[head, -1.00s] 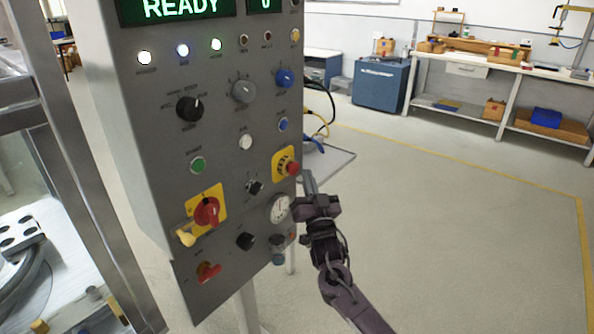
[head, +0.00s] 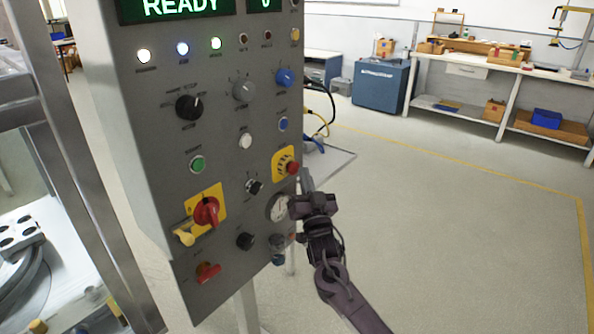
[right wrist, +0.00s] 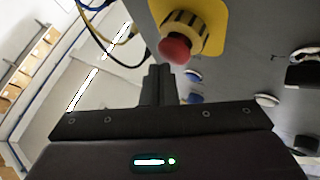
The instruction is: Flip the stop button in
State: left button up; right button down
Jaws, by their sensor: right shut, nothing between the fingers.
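The stop button (head: 292,168) is a red mushroom head on a yellow plate at the right edge of the grey control panel (head: 215,130). In the right wrist view the red button (right wrist: 175,49) stands out from its yellow plate (right wrist: 213,18), just beyond and slightly right of the fingertips. My right gripper (head: 308,178) is shut and empty, beside the panel's right edge, close to the stop button. In the right wrist view its fingers (right wrist: 158,76) are together; I see no clear contact with the button. My left gripper is not in view.
The panel also carries a red rotary switch (head: 207,211) on a yellow plate, a green button (head: 197,164), a gauge (head: 279,207) and several knobs. A metal frame (head: 85,170) stands at the left. The floor to the right is clear, with a blue cabinet (head: 380,82) and workbench (head: 480,65) behind.

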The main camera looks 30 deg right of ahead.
jog(key=shift+w+a, duration=0.2)
jog(key=shift+w, duration=0.2)
dwell(0.4)
jog(key=shift+s, duration=0.1)
jog(key=shift+s+d+p, duration=0.3)
jog(key=shift+s+d, duration=0.05)
jog(key=shift+s, duration=0.4)
jog(key=s, duration=0.1)
jog(key=s+d+p, duration=0.1)
jog(key=s, duration=0.1)
jog(key=s+d+p, duration=0.1)
jog(key=shift+s, duration=0.35)
dwell(0.5)
